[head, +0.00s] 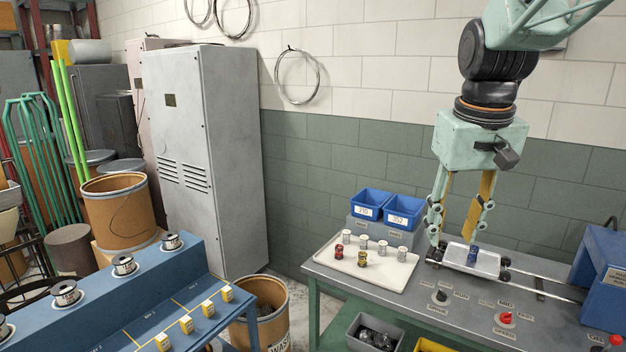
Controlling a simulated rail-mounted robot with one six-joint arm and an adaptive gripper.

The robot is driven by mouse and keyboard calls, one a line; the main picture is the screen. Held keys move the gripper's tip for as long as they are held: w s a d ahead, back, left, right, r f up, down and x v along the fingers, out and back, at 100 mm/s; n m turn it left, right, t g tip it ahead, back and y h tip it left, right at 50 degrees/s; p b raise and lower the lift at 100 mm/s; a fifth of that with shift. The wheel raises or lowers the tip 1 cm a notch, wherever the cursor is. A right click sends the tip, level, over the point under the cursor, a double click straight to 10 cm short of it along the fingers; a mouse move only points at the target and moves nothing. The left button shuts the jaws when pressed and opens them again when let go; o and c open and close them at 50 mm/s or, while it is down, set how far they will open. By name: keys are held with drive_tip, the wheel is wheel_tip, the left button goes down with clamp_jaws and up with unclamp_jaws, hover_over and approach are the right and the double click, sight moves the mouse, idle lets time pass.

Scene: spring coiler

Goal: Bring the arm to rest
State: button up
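My arm hangs down from the upper right in the head view, with its mint-green wrist body above the grey workbench (340,277). My gripper (456,238) points down with its two fingers spread apart and nothing visible between them. The fingertips are just above or beside a light tray-like carriage (455,256) on rails. A small blue spool (473,255) stands on the carriage, below the right fingertip. I cannot tell whether the fingertips touch the carriage.
A cream tray (378,272) with several small spools lies left of the gripper. Two blue bins (371,203) stand behind it. A blue machine (602,275) stands at the right. Knobs, including a red one (505,318), line the bench front. A blue rack (150,300) is at left.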

drive_tip(key=s+a+f, duration=0.1)
drive_tip(key=s+a, duration=0.2)
drive_tip(key=s, duration=1.2)
drive_tip(key=s+a+f+t, duration=0.1)
drive_tip(key=s+a, duration=0.2)
drive_tip(key=s, duration=1.2)
drive_tip(key=shift+a+t+y+b, duration=0.3)
drive_tip(key=shift+b, duration=0.15)
drive_tip(key=shift+a, duration=0.15)
